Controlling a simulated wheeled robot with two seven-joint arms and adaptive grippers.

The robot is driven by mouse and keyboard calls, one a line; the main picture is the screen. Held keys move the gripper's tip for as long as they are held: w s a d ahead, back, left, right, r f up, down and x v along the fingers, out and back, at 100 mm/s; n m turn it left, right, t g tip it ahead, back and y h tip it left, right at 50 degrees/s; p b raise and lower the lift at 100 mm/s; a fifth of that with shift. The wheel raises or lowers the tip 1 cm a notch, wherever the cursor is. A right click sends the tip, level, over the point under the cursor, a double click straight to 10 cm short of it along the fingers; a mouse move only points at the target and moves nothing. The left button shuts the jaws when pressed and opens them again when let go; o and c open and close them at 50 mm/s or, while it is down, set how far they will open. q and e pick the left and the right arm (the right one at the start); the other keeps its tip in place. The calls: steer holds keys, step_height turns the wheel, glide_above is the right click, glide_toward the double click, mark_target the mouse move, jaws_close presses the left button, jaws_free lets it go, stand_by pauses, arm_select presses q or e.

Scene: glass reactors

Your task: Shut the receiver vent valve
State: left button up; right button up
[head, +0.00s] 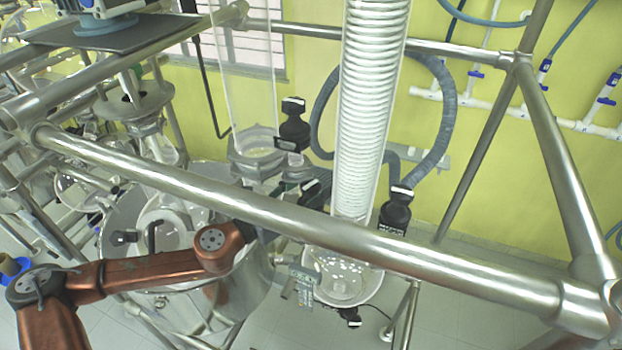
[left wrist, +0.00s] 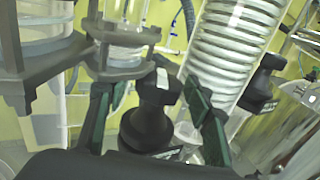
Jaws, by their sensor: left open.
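A black valve with a pale label on its knob (head: 293,125) stands beside the clamped glass flange, left of the coil condenser, in the head view. It also shows in the left wrist view (left wrist: 150,122), between my fingers. My left gripper (head: 300,185) is open just below it, partly hidden by the steel rail. In the left wrist view its dark green fingers (left wrist: 152,110) stand on either side of the valve body; I cannot tell if either touches it. No label names the receiver vent valve. My right gripper is not in view.
A steel rail (head: 190,185) crosses in front of my left forearm. The coil condenser (head: 368,110) stands right of the gripper. Another black valve (head: 396,210) is beyond it, and a round glass vessel (head: 345,275) hangs below. A grey hose (head: 445,110) loops behind.

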arm_select(q)
steer(key=shift+d+r+n+t+y+p, duration=0.15)
steer(key=shift+n+t+y+p, duration=0.8)
steer(key=shift+p, duration=0.25)
steer(key=n+t+y, duration=0.2)
steer(key=y, duration=0.1)
steer(key=shift+s+f+n+y, duration=0.1)
steer(key=shift+f+n+y, duration=0.1)
steer(key=shift+n+y, duration=0.05)
steer(key=shift+n+t+y, duration=0.65)
steer(key=shift+n+y, duration=0.05)
steer(key=shift+y, duration=0.3)
steer(key=shift+c, duration=0.4)
